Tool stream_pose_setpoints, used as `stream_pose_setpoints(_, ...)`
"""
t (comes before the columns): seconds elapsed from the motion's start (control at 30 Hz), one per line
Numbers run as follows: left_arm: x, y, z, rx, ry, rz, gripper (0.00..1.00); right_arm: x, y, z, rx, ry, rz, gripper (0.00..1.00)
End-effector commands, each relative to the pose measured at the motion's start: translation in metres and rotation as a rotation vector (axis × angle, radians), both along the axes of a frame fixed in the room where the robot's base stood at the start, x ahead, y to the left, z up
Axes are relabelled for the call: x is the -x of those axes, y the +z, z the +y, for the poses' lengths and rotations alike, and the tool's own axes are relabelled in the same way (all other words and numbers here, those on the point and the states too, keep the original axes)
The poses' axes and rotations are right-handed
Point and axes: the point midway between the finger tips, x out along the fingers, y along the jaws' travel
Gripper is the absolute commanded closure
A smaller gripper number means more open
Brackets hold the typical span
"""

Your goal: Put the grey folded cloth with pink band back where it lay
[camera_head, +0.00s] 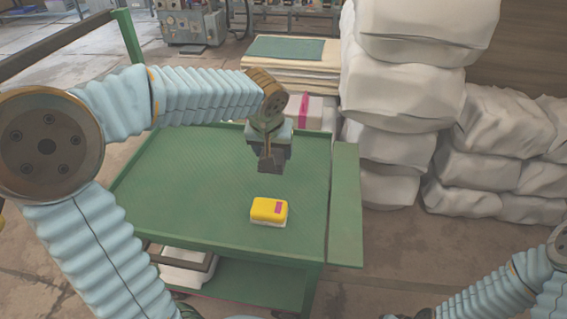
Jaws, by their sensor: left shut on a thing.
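My left gripper (270,160) hangs above the green cart top (190,180), toward its back right, pointing down. It is shut on a small dark grey thing, which fits the grey folded cloth. No pink band shows on it, and the fingers and the held thing are hard to tell apart. A yellow and white block (268,211) with a pink patch lies on the cart top, in front of and below the gripper, apart from it. My right arm enters at the lower right; its gripper end is dark and mostly cut off by the bottom edge.
Stacked white sacks (400,90) stand right of the cart. A pale bale with a pink strap (303,110) and a board pile (290,72) are behind it. A green flap (345,205) edges the cart's right side. The cart's left and middle are clear.

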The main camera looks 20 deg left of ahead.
Motion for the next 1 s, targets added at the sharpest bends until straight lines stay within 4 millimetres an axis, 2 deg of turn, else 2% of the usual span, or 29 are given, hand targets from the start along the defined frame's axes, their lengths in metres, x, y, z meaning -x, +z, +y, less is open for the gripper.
stream_pose_setpoints(0.03, -0.008, -0.014, 0.001, -0.002, 0.000, 0.007, 0.68, 0.000, -0.001, 0.000, 0.000, 0.000, 0.000, 0.57)
stream_pose_setpoints(0.1, -0.019, -0.027, 0.002, -0.002, -0.001, 0.006, 0.68, 0.000, -0.002, 0.000, 0.000, 0.000, -0.001, 0.57)
stream_pose_setpoints(0.23, -0.033, -0.043, 0.003, -0.001, 0.000, 0.003, 0.68, 0.000, -0.002, 0.000, 0.001, -0.001, 0.000, 0.57)
stream_pose_setpoints(0.37, -0.040, -0.051, 0.003, -0.001, -0.001, 0.002, 0.68, 0.000, -0.002, -0.001, 0.001, -0.001, 0.000, 0.57)
stream_pose_setpoints(0.43, -0.046, -0.059, 0.004, -0.001, -0.001, 0.003, 0.68, 0.000, -0.002, -0.001, 0.001, -0.001, 0.000, 0.57)
stream_pose_setpoints(0.6, -0.045, -0.084, 0.004, 0.000, -0.002, 0.003, 0.68, 0.000, -0.004, -0.001, 0.001, -0.003, -0.001, 0.57)
stream_pose_setpoints(1.0, -0.046, -0.091, 0.004, 0.000, -0.001, 0.001, 0.68, -0.001, -0.008, -0.002, 0.003, -0.004, -0.001, 0.57)
